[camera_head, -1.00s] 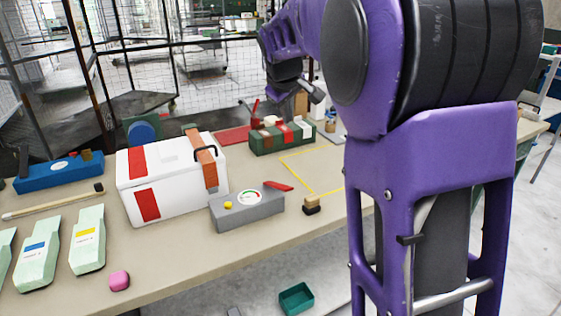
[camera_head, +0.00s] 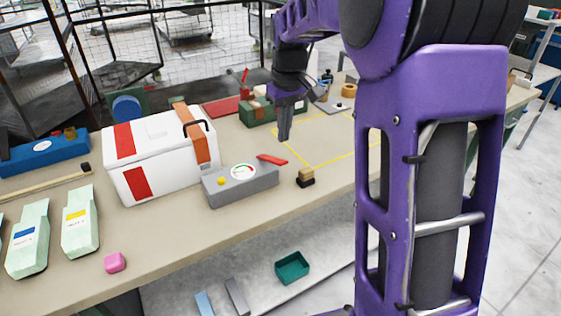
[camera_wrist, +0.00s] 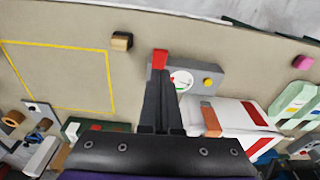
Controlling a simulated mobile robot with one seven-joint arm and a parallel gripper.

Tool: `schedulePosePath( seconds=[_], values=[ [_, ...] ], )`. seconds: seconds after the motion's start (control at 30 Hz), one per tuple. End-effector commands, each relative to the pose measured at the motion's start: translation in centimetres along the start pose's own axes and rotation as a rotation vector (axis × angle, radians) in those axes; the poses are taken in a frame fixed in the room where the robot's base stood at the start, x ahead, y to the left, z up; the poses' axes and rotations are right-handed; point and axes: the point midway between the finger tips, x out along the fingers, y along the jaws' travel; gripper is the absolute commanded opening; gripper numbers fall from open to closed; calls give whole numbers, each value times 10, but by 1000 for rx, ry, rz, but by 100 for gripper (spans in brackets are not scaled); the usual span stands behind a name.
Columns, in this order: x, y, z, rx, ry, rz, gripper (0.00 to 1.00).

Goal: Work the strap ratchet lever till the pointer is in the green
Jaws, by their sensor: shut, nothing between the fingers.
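The grey ratchet box (camera_head: 240,188) stands on the table in front of the white case, with a round dial (camera_head: 243,171) and a yellow button (camera_head: 222,181) on it. The red lever (camera_head: 272,160) sticks out at its right end, and its red end also shows in the wrist view (camera_wrist: 160,59). The dial (camera_wrist: 181,80) has red and green marks; its pointer is too small to read. My gripper (camera_head: 284,138) points down above the table, behind and above the lever. In the wrist view the shut, empty fingers (camera_wrist: 159,85) partly cover the lever.
The white case (camera_head: 160,155) with an orange strap (camera_head: 205,148) stands directly behind and left of the box. A small black-and-tan block (camera_head: 305,178) sits to the right. A green toolbox (camera_head: 258,113) is behind my gripper. The yellow-outlined area (camera_head: 330,145) is mostly clear.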

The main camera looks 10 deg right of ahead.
Motion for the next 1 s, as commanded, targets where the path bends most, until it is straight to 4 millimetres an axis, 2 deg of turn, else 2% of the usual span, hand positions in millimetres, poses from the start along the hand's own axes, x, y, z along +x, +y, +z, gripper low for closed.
schedulePosePath(
  seconds=[0.3,0.5,1.0],
  values=[
    [42,0,1,0,-1,0,0],
    [62,0,0,0,0,1,0],
    [67,0,0,0,0,1,0]
  ],
)
